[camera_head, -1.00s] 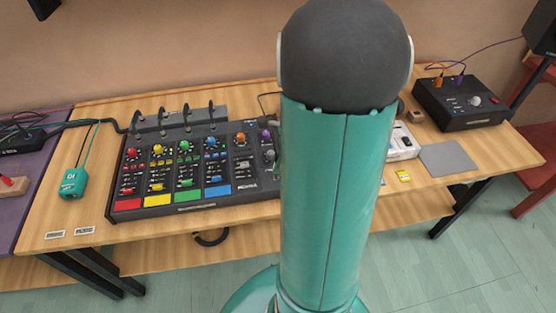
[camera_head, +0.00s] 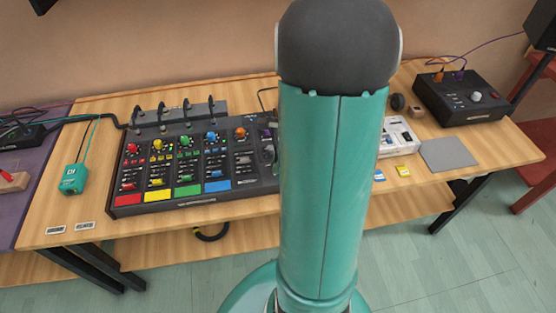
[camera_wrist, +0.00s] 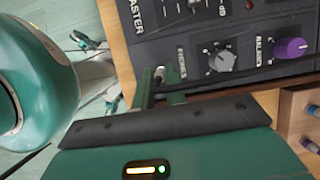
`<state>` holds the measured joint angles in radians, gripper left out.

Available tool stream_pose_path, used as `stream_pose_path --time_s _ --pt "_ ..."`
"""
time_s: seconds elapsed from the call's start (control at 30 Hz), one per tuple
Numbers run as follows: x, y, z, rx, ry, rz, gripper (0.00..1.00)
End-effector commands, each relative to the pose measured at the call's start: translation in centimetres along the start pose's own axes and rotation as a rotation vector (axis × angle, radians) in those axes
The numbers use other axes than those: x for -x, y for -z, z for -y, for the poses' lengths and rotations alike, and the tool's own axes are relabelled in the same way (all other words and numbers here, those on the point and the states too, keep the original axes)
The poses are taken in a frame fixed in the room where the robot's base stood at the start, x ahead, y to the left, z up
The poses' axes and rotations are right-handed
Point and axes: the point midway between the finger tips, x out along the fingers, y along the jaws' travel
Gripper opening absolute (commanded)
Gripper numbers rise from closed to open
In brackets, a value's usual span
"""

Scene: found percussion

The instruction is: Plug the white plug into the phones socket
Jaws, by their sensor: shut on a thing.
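The black mixer (camera_head: 250,182) stands on the wooden table, its right part behind my arm. In the wrist view its panel (camera_wrist: 175,35) fills the top, with a grey phones knob (camera_wrist: 222,57) and a purple balance knob (camera_wrist: 290,48). My gripper (camera_wrist: 157,88) is at the mixer's edge, left of and a little below the phones knob. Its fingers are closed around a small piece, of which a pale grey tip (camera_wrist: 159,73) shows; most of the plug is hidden. I cannot make out the phones socket or whether the tip touches it. My gripper is hidden in the head view.
A teal box (camera_head: 74,178) lies left of the mixer. A white device (camera_head: 398,136), a grey pad (camera_head: 448,154) and a black box with knobs (camera_head: 460,98) are on the right. The table front holds small cards (camera_head: 404,171).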

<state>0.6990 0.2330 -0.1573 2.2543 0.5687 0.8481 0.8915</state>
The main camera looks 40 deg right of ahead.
Motion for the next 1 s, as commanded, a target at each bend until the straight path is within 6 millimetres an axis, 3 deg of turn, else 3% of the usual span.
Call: stream_pose_path --time_s 0.17,0.2,0.3,0.33,0.73,1.0 --pt "-0.4 0.2 0.0 -0.001 -0.001 0.0 0.0" --pt "-0.4 0.2 0.0 -0.001 0.0 0.0 0.17" --pt "-0.4 0.2 0.0 -0.001 0.0 0.0 0.36" --pt "-0.4 0.2 0.0 -0.001 0.0 0.0 0.38" --pt "0.5 0.1 0.1 0.001 0.002 0.0 0.38" --pt "5.7 0.2 0.1 0.002 0.006 -0.002 0.38"
